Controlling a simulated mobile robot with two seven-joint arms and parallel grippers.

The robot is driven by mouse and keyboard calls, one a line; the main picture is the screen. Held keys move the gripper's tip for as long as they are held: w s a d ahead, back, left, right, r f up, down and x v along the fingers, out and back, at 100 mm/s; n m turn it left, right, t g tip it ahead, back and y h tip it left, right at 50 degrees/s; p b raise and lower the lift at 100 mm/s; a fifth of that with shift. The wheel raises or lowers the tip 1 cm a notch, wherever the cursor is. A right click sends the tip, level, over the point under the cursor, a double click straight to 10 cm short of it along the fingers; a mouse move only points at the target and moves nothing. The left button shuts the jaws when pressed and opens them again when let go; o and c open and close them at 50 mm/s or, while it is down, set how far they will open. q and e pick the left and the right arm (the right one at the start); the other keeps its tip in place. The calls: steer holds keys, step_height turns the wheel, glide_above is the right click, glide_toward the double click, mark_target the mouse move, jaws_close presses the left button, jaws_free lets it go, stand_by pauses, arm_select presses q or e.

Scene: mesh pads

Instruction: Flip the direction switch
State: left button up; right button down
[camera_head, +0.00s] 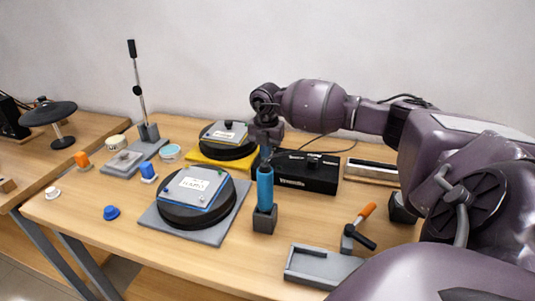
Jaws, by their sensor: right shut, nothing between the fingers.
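A black control box (308,175) with white lettering on its front stands right of the middle of the bench. A dark knob (312,160) shows on its top. Which part is the direction switch is too small to tell. My right gripper (267,147) is shut and empty, pointing down at the left end of the box, behind the blue cylinder. Whether its fingertips touch the box cannot be told. My left gripper is not in view.
A round black turntable (222,212) with a labelled plate sits on a grey mat; another stands on a yellow mat (207,164). A blue cylinder (265,188) stands upright in a dark holder before the box.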

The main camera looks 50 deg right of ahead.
stand_by(0.3)
steer(key=shift+r+p, duration=1.1)
steer(key=shift+r, duration=1.35)
steer(key=shift+r+p, duration=0.3)
steer(key=shift+r, duration=0.6)
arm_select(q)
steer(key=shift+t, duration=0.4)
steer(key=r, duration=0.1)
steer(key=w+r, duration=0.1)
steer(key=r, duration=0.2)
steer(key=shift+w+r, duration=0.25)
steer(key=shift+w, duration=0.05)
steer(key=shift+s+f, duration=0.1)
